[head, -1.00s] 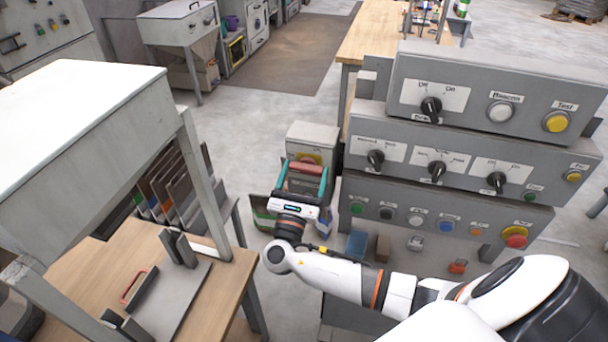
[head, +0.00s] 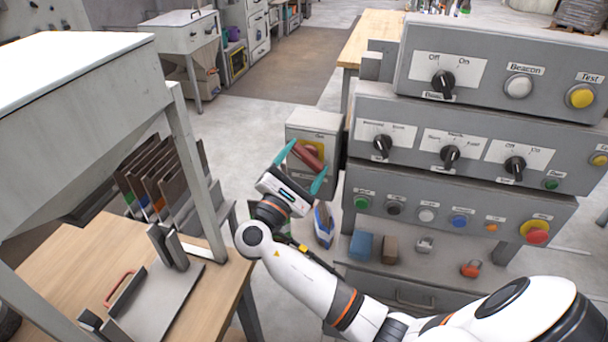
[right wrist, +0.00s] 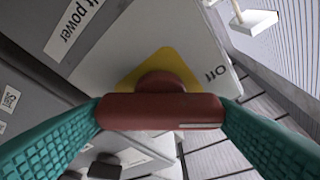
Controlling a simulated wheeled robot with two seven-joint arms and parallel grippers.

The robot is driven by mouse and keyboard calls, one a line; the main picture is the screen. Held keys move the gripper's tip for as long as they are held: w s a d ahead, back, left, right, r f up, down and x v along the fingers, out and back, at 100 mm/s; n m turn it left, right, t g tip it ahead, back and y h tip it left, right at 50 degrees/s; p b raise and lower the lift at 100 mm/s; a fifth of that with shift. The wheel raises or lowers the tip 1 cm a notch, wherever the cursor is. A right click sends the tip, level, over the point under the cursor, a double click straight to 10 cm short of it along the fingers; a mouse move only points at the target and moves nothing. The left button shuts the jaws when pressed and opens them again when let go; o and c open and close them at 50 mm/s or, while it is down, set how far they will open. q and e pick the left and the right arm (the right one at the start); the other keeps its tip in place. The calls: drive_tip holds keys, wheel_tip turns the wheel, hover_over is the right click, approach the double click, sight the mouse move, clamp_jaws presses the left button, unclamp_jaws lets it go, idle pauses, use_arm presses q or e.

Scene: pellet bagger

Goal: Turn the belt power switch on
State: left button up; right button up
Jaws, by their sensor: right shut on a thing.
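The belt power switch is a red handle (head: 306,157) on a yellow plate (head: 318,148), on the front of a grey box (head: 330,125) left of the control panels. My right gripper (head: 303,167) has its teal fingers shut on the handle's two ends. The handle sits diagonally in the head view. In the right wrist view the red handle (right wrist: 160,111) spans between the fingers. The yellow plate (right wrist: 185,66) lies behind it, with a partly cut label ending in "power" and an "Off" mark beside it. My left gripper is not in view.
Stacked control panels (head: 460,150) with knobs and buttons stand close to the right of the box. A wooden bench (head: 200,290) with a grey frame and upright boards (head: 160,185) is to the left. Small blocks and a red padlock (head: 471,268) lie below the panels.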

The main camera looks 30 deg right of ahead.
drive_tip(key=m+g+b, duration=0.1)
drive_tip(key=m+b, duration=0.1)
drive_tip(key=m, duration=0.1)
drive_tip(key=m+g+b, duration=0.1)
drive_tip(key=m+b, duration=0.1)
drive_tip(key=m, duration=0.1)
drive_tip(key=shift+a+f+m+g+y, duration=0.1)
drive_tip(key=shift+f+m+g+y, duration=0.1)
drive_tip(key=shift+m+g+y, duration=0.15)
drive_tip(key=shift+w+r+m+g+y+b, duration=0.15)
drive_tip(key=shift+m+g+y+b, duration=0.35)
drive_tip(key=shift+m, duration=0.6)
drive_tip(key=shift+s+r+m+g+y+b, duration=0.15)
drive_tip(key=shift+m+b, duration=0.5)
drive_tip(key=shift+m, duration=0.4)
drive_tip(key=shift+w, duration=0.1)
drive_tip(key=o, duration=1)
